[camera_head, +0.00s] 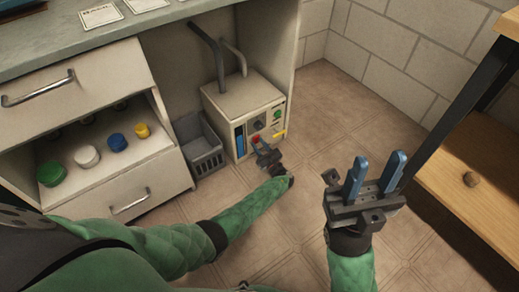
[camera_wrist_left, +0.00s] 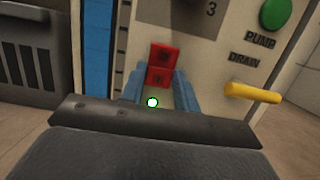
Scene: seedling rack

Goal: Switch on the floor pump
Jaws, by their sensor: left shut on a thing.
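The floor pump (camera_head: 245,98) is a cream box on the floor under the counter, with pipes rising from its top. In the left wrist view its front panel (camera_wrist_left: 215,75) has a red rocker-like switch (camera_wrist_left: 162,62), a green button (camera_wrist_left: 276,13), a yellow lever (camera_wrist_left: 252,92) and the words PUMP and DRAIN. My left gripper (camera_head: 260,146) is at the panel. Its blue fingers (camera_wrist_left: 160,84) are on either side of the red switch, shut on it. The switch's lower end is partly hidden. My right gripper (camera_head: 380,157) is open and empty, raised over the floor.
A grey crate (camera_head: 207,165) stands left of the pump. A wooden shelf rack (camera_head: 450,165) stands at the right. The tiled floor between is clear.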

